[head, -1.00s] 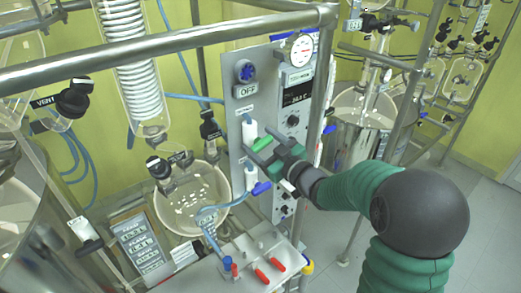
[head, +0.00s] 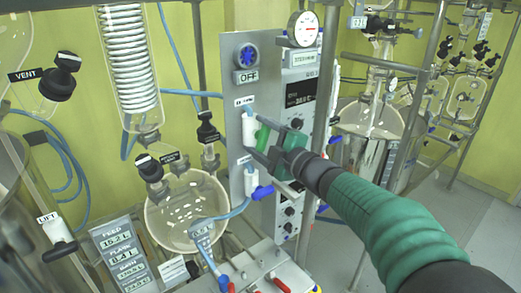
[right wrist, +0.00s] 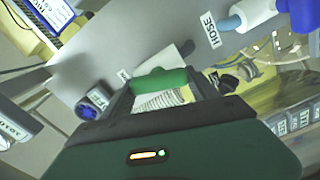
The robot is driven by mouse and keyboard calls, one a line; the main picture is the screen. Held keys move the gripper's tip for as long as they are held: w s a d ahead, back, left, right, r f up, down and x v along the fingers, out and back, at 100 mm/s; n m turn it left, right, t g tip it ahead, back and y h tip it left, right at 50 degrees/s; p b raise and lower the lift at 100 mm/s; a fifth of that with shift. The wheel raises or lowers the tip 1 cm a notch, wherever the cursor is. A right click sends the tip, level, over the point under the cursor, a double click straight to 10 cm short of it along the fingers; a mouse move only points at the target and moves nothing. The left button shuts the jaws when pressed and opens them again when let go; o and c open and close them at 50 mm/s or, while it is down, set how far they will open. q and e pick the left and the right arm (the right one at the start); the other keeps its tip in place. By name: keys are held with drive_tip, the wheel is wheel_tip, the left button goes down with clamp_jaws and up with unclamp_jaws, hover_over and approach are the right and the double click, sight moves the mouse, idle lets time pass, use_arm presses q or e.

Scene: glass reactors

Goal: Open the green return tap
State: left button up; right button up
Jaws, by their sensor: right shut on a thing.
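The green tap handle (head: 262,133) sits on a white valve body (head: 248,130) with blue hose, on the grey upright panel (head: 232,100). My right gripper (head: 258,140) reaches it from the right and is shut on the green handle. In the right wrist view the green handle (right wrist: 160,80) lies between the two dark fingers (right wrist: 160,90), across their tips. The fingers hide part of it, so its exact angle is hard to judge. My left gripper is not in view.
A blue tap handle (head: 262,192) sits just below on the same panel. A blue knob (head: 246,55) with an OFF label is above. A round glass vessel (head: 187,212) stands left, and a metal post (head: 325,85) rises close to my right arm.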

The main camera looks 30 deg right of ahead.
drive_tip(key=shift+f+n+b, duration=0.25)
drive_tip(key=shift+n+b, duration=0.5)
drive_tip(key=shift+n, duration=0.1)
drive_tip(key=shift+f+n+b, duration=0.2)
drive_tip(key=shift+n+b, duration=0.55)
drive_tip(key=shift+n, duration=0.1)
drive_tip(key=shift+a+f, duration=0.1)
drive_tip(key=o, duration=1.4)
drive_tip(key=shift+r, duration=0.25)
drive_tip(key=shift+s, duration=0.2)
drive_tip(key=s+p, duration=0.2)
drive_tip(key=s, duration=0.3)
drive_tip(key=s+d+p, duration=0.1)
drive_tip(key=s+p, duration=0.1)
drive_tip(key=s, duration=0.4)
drive_tip(key=s+p, duration=0.3)
drive_tip(key=s, duration=0.2)
drive_tip(key=shift+s+d, duration=0.2)
drive_tip(key=shift+s, duration=0.05)
